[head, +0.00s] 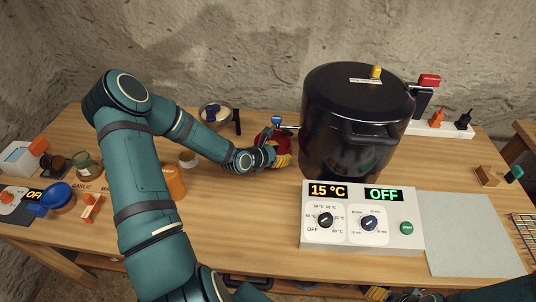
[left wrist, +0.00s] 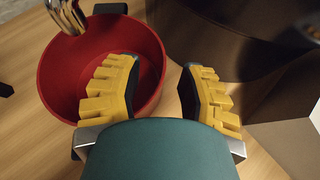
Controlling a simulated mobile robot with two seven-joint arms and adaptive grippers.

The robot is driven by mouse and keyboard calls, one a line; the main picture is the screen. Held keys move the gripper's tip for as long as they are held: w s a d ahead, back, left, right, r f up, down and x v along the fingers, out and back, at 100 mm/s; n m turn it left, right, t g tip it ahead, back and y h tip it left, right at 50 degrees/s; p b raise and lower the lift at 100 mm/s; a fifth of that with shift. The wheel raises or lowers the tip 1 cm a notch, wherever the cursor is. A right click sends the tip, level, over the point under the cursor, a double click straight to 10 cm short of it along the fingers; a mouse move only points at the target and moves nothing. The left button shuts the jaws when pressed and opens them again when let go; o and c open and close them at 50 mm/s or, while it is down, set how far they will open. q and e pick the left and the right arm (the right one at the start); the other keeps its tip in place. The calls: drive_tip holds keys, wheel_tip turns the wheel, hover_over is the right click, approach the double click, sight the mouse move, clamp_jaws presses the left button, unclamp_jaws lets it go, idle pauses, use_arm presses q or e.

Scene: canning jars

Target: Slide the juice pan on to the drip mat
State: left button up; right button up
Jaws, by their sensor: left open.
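The juice pan is a red pan (head: 262,139) below the blue-handled tap of the large black canner. It also shows in the left wrist view (left wrist: 60,75), with a dark handle at its far side and a metal spout over it. My left gripper (head: 277,154) is open at the pan's right side and hides part of it. In the left wrist view, my left gripper (left wrist: 158,88) has its left finger overlapping the pan's right side and its right finger outside the pan; contact cannot be told. A plain grey mat (head: 470,235), seemingly the drip mat, lies front right. My right gripper is not visible.
The black canner (head: 350,120) stands close right of the pan. A control box (head: 345,235) reads 15 °C and OFF in front of it. A bowl (head: 222,117) stands behind my left forearm. An orange container (head: 174,182) is left of it. Bare wood lies left of the control box.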

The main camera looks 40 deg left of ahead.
use_arm(q)
drive_tip(key=v, duration=1)
drive_tip(key=shift+r, duration=0.15)
drive_tip(key=shift+s, duration=0.1)
